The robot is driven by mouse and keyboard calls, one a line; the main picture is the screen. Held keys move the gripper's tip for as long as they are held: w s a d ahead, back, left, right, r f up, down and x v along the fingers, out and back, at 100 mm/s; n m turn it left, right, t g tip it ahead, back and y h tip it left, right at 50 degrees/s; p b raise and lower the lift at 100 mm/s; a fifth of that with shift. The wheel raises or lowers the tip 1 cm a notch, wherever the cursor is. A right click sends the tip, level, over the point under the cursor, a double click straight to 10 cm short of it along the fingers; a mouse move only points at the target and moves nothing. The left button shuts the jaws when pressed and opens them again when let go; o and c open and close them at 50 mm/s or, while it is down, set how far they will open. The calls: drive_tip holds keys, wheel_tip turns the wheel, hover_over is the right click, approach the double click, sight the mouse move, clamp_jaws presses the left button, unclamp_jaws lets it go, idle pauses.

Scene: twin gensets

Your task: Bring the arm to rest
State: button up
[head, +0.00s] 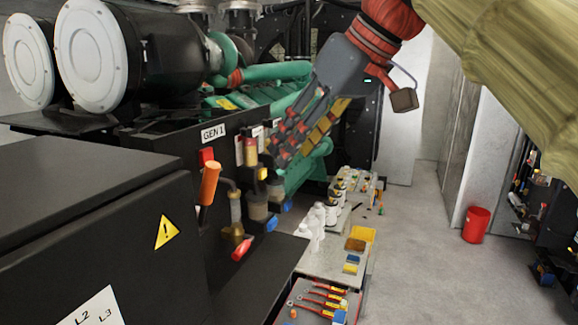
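My arm comes in from the top right, with a pale yellow link and a red wrist section. My gripper (297,143) has a grey body and points down and to the left, in front of the green engine parts. Its fingers, with red and yellow parts, overlap the machinery behind, so I cannot tell whether they are open or shut. I see no object clearly held between them. A small brown box-shaped part on a cable hangs beside the wrist. The fingertips appear near the panel labelled GEN 1 (213,133), but the distance to it is unclear.
An orange-handled lever (209,184) and filter bowls (258,205) stick out from the genset side. Below, a bench (325,262) carries white bottles (318,222) and a tray of red-handled tools (325,298). A red bin (476,225) stands right. The grey floor (415,270) is clear.

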drive_tip(key=d+f+m+h+b, duration=0.1)
drive_tip(key=d+f+m+b, duration=0.25)
drive_tip(key=f, duration=0.95)
drive_tip(key=d+f+m+h+b, duration=0.25)
drive_tip(key=d+f+b, duration=0.2)
drive_tip(key=f, duration=0.95)
drive_tip(key=s+d+f+m+b, duration=0.1)
drive_tip(key=s+d+f+b, duration=0.2)
drive_tip(key=f, duration=1.2)
drive_tip(key=s+d+f+m+h+b, duration=0.1)
drive_tip(key=s+d+f+b, duration=0.2)
drive_tip(key=s+f+b, duration=0.6)
drive_tip(key=s+d+f+t+h+b, duration=0.1)
drive_tip(key=s+d+f+b, duration=0.3)
drive_tip(key=f+b, duration=1)
wheel_tip(320, 180, down, 9)
drive_tip(key=shift+s+r+m, duration=0.1)
drive_tip(key=shift+s+m, duration=0.3)
drive_tip(key=shift+s, duration=0.5)
